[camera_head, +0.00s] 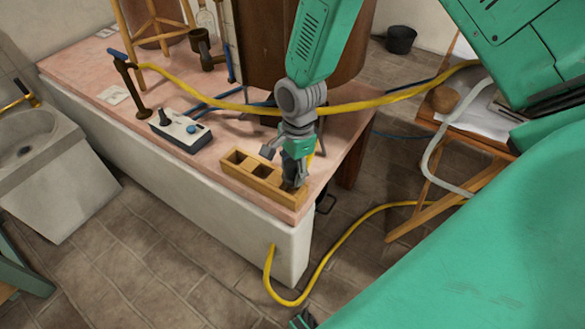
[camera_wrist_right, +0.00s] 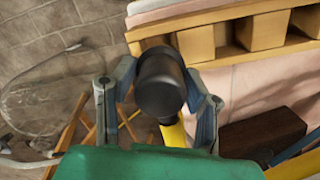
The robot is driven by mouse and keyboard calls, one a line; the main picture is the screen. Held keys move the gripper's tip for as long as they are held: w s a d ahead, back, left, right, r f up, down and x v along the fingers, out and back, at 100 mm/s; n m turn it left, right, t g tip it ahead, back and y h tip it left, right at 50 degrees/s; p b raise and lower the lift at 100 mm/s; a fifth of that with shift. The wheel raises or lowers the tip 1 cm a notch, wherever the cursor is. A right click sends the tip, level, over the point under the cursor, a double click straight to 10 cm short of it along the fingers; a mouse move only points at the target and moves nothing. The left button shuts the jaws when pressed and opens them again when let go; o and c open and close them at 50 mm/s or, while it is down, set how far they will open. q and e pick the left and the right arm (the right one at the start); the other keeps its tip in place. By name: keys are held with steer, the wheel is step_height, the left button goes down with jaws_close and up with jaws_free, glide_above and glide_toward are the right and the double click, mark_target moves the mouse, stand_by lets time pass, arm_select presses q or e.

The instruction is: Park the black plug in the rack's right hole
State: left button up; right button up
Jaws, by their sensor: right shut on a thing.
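The wooden rack (camera_head: 238,176) sits at the table's front right corner, with its left and middle holes showing empty. A yellow hose (camera_wrist_right: 173,132) shows just below the plug. The rack (camera_wrist_right: 215,42) lies behind the plug at the top of that view. I cannot tell whether the plug is in the right hole or above it. My left gripper is not in view.
A yellow hose (camera_head: 200,102) runs across the table behind the rack. A large brown vessel (camera_head: 262,45) stands behind. A wooden stand (camera_head: 455,130) is at the right.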

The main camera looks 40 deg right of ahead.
mark_target(291, 163)
steer(key=shift+a+f+b, duration=0.2)
steer(key=shift+f+b, duration=0.1)
steer(key=shift+f, duration=0.75)
stand_by(1.3)
steer(key=shift+f, duration=0.7)
stand_by(2.0)
steer(key=o, duration=1.2)
steer(key=shift+o, duration=0.2)
steer(key=shift+r+p, duration=0.15)
steer(key=shift+p, duration=0.2)
steer(key=shift+r+p, duration=3.35)
steer(key=shift+r, duration=0.1)
